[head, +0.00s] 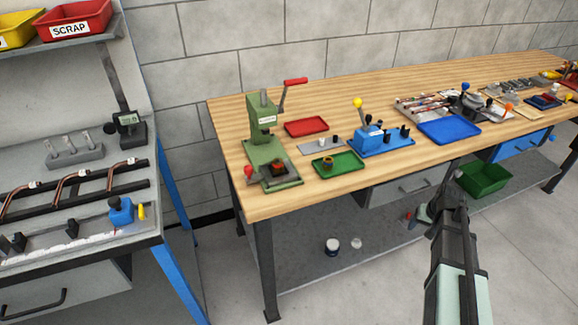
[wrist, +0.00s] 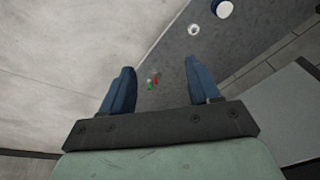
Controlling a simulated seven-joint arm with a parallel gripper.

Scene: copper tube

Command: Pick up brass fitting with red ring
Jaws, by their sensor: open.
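A small brass-coloured fitting (head: 327,162) sits in the green tray on the wooden bench in the head view. It is too small to tell whether it has a red ring. My gripper (head: 420,216) hangs low by the front of the bench, below and to the right of that tray. In the wrist view my gripper (wrist: 161,70) has its two blue fingers wide apart with nothing between them.
The green tray (head: 349,171) stands between a green lever press (head: 262,125) and a blue fixture (head: 369,137). A red tray (head: 306,127) and blue tray (head: 450,129) are also on the bench. A green bin (head: 484,179) and a dark-and-white round item (head: 332,246) are below.

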